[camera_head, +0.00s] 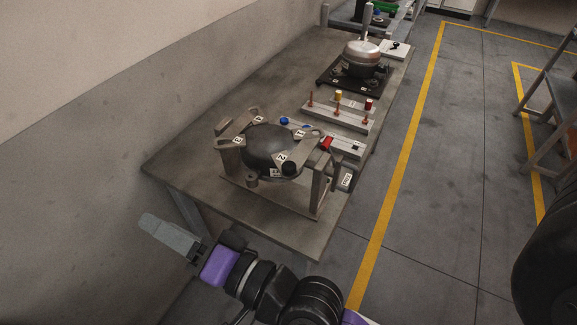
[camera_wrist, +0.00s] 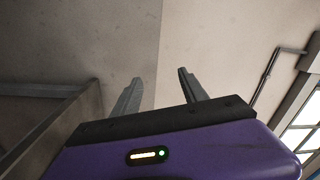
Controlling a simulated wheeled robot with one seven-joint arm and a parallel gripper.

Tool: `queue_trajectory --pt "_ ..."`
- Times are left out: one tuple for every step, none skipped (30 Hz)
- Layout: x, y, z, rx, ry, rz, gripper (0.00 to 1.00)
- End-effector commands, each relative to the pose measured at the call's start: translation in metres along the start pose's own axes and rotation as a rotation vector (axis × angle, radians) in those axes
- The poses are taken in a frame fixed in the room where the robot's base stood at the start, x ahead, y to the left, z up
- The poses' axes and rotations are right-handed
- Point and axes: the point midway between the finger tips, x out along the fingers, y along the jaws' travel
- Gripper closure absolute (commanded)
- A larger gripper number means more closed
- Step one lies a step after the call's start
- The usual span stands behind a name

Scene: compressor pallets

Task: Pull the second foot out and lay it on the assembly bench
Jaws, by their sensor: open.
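My gripper (camera_head: 165,234) is off the left front edge of the bench, low in the head view, apart from everything on the bench. In the wrist view its two fingers (camera_wrist: 158,92) are spread apart with nothing between them. The assembly bench (camera_head: 190,165) runs from the front left to the back right. On its near part a dark round compressor body (camera_head: 270,145) sits in a grey metal stand (camera_head: 318,192). I cannot tell which foot is the second.
Behind the stand are a rack with yellow and red pieces (camera_head: 338,112) and a silver-domed compressor (camera_head: 361,58) on a black plate. A red and a blue piece lie near the stand. The wall (camera_head: 70,150) borders the bench on the left. Open floor lies right.

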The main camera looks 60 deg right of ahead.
Motion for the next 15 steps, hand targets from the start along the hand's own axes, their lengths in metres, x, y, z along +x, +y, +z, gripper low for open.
queue_trajectory --pt "0.020 -0.020 -0.007 0.054 -0.012 -0.049 0.49" --pt "0.030 -0.030 -0.009 0.090 -0.026 -0.074 0.49" --pt "0.043 -0.045 -0.011 0.135 -0.049 -0.106 0.49" --pt "0.052 -0.056 -0.012 0.166 -0.068 -0.129 0.49" --pt "0.060 -0.067 -0.014 0.195 -0.089 -0.151 0.49" --pt "0.070 -0.081 -0.016 0.231 -0.121 -0.177 0.49" --pt "0.077 -0.091 -0.016 0.254 -0.148 -0.195 0.49" --pt "0.083 -0.102 -0.018 0.275 -0.174 -0.211 0.49" --pt "0.091 -0.115 -0.019 0.301 -0.212 -0.230 0.49" --pt "0.096 -0.125 -0.019 0.318 -0.243 -0.243 0.49" --pt "0.100 -0.134 -0.019 0.331 -0.274 -0.252 0.49" --pt "0.105 -0.146 -0.020 0.348 -0.316 -0.260 0.49" --pt "0.109 -0.154 -0.019 0.358 -0.351 -0.263 0.49" --pt "0.112 -0.162 -0.018 0.366 -0.384 -0.263 0.49" --pt "0.115 -0.171 -0.018 0.373 -0.428 -0.259 0.49"
